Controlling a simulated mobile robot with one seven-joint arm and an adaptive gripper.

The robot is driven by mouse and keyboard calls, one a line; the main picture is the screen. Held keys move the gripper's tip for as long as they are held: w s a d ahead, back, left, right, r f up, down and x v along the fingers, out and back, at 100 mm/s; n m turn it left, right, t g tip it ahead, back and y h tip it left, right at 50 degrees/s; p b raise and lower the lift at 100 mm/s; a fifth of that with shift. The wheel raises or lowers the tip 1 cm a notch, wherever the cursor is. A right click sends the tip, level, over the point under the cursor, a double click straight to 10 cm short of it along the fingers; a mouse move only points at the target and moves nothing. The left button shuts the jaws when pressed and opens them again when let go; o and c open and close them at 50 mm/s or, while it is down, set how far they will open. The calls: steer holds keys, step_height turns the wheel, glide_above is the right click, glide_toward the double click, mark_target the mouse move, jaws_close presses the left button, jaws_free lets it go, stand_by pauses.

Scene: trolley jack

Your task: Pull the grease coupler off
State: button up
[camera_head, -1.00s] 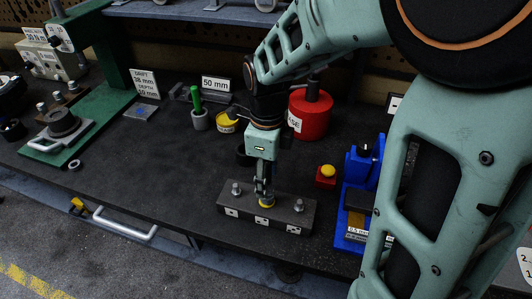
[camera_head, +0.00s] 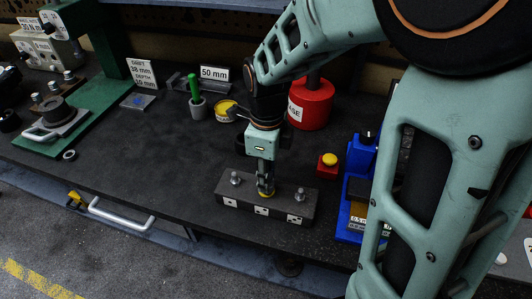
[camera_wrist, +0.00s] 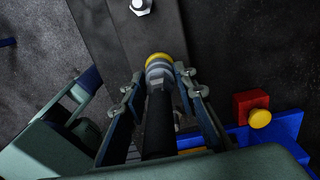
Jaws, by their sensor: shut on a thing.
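The grease coupler (camera_wrist: 158,66) has a yellow ring and a grey collar at its end, with a dark body running back between my fingers. In the head view its yellow ring (camera_head: 265,194) shows at the middle of a dark block (camera_head: 230,188). My gripper (camera_head: 265,186) points down over the block, between two silver fittings. In the wrist view my gripper (camera_wrist: 163,80) is shut on the coupler, one finger on each side. Whether the coupler still grips the fitting beneath it is hidden.
Silver fittings stand left (camera_head: 235,178) and right (camera_head: 299,194) of the coupler. A red box with a yellow button (camera_head: 329,160) and a blue stand (camera_head: 352,215) are to the right. A red canister (camera_head: 312,105) stands behind. The bench left of the block is clear.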

jaws_close()
steer(key=shift+r+p, duration=1.85)
steer(key=shift+r, duration=0.7)
steer(key=shift+r, duration=0.1)
steer(key=shift+r+p, duration=1.85)
steer(key=shift+r, duration=0.6)
steer(key=shift+f, duration=0.1)
